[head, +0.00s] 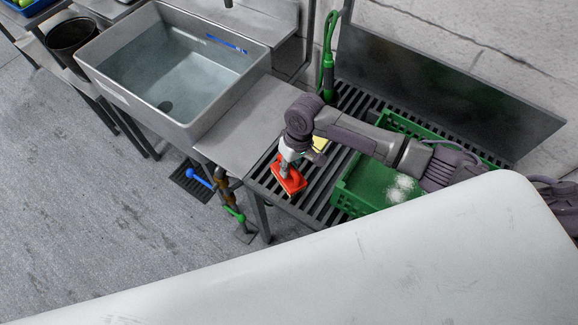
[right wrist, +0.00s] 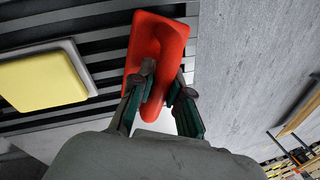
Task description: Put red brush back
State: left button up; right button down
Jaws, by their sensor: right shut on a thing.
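The red brush (head: 289,181) is at the left end of the slatted rack in the head view, and it also shows in the right wrist view (right wrist: 150,40). My right gripper (head: 288,163) is above it and shut on its raised handle, with one finger on each side in the right wrist view (right wrist: 165,88). The brush is over or on the dark slats; I cannot tell whether it touches them. Its underside is hidden. My left gripper is not in view.
A yellow sponge-like block (right wrist: 42,80) lies beside the brush. A green crate (head: 347,187) stands right of it, partly under my right arm. A metal sink (head: 180,65) is at the left. A green hose (head: 328,55) hangs behind the slatted rack (head: 265,176).

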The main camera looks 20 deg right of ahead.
jog(key=c, duration=1.6)
grip_release()
jog(key=shift+f, duration=0.15)
jog(key=o, duration=0.5)
jog(key=shift+c, duration=0.2)
jog(key=v, duration=1.2)
jog(key=shift+r+b, duration=0.25)
jog(key=shift+b, duration=0.1)
jog(key=shift+a+f, duration=0.1)
